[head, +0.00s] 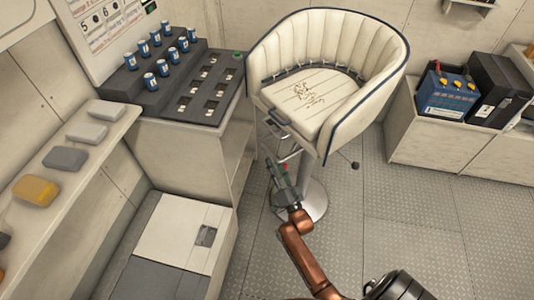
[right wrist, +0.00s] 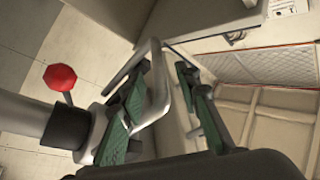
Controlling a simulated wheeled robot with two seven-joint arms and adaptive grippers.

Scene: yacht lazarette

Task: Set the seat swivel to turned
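The seat (head: 320,85) is a cream tub chair with dark piping on a metal pedestal (head: 315,200). It faces the front left in the head view. A grey metal loop (head: 274,128) sticks out below its front edge. My right gripper (head: 272,163) is low in front of the pedestal, pointing up toward the loop. In the right wrist view my right gripper (right wrist: 165,95) is open, with green pads apart. The metal loop (right wrist: 154,85) passes by the left finger; I cannot tell whether they touch. A red knob (right wrist: 60,77) on a short lever stands left of the fingers. My left gripper is not in view.
A shelf with pale and yellow blocks (head: 36,190) runs along the left. The plated floor (head: 410,215) is clear.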

